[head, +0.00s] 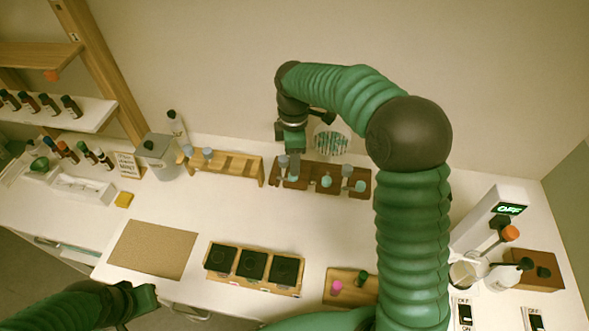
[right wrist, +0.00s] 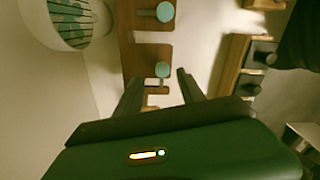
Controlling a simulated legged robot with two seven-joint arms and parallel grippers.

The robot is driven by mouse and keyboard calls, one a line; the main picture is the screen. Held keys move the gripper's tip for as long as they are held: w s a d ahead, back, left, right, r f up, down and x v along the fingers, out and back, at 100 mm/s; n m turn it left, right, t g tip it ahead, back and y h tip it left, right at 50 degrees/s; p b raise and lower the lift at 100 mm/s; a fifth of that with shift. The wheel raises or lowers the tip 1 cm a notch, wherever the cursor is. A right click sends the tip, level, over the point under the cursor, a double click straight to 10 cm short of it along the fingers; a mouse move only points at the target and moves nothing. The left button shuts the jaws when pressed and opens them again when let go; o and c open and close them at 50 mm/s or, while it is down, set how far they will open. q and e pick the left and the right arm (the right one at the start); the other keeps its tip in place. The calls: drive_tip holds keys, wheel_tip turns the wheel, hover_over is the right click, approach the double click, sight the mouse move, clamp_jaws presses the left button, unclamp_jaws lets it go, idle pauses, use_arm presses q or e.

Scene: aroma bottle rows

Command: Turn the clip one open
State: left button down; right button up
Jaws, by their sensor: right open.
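A dark brown wooden rack (head: 310,181) stands at the back of the counter and holds several pale teal round pieces on grey stems; I cannot tell which part is clip one. My right gripper (head: 290,157) points down over the rack's left end. In the right wrist view the right gripper (right wrist: 159,88) is open, with a teal round piece (right wrist: 162,70) on its stem just beyond and between the fingertips. The fingers look empty. My left gripper (head: 140,300) is low at the left, over the counter's front edge; its jaws are not clear.
A white round container with green strips (head: 332,138) stands behind the rack. A lighter wooden rack (head: 232,164) is to its left. A wooden tray with black squares (head: 254,264) and a cork mat (head: 153,250) lie in front. White counter between them is clear.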

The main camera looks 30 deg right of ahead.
drive_tip(key=f, duration=0.1)
drive_tip(key=a+f, duration=0.1)
drive_tip(key=f, duration=0.2)
drive_tip(key=shift+a+f, duration=0.3)
drive_tip(key=shift+a, duration=0.05)
drive_tip(key=shift+s+f, duration=0.15)
drive_tip(key=shift+f, duration=0.05)
drive_tip(key=shift+d+f, duration=0.1)
drive_tip(key=shift+d, duration=0.2)
drive_tip(key=shift+d+f, duration=0.15)
drive_tip(key=shift+d, duration=0.5)
drive_tip(key=shift+c, duration=2.3)
use_arm(q)
drive_tip(key=shift+a+r, duration=0.2)
drive_tip(key=shift+a, duration=0.25)
use_arm(e)
drive_tip(key=shift+a, duration=0.45)
clamp_jaws()
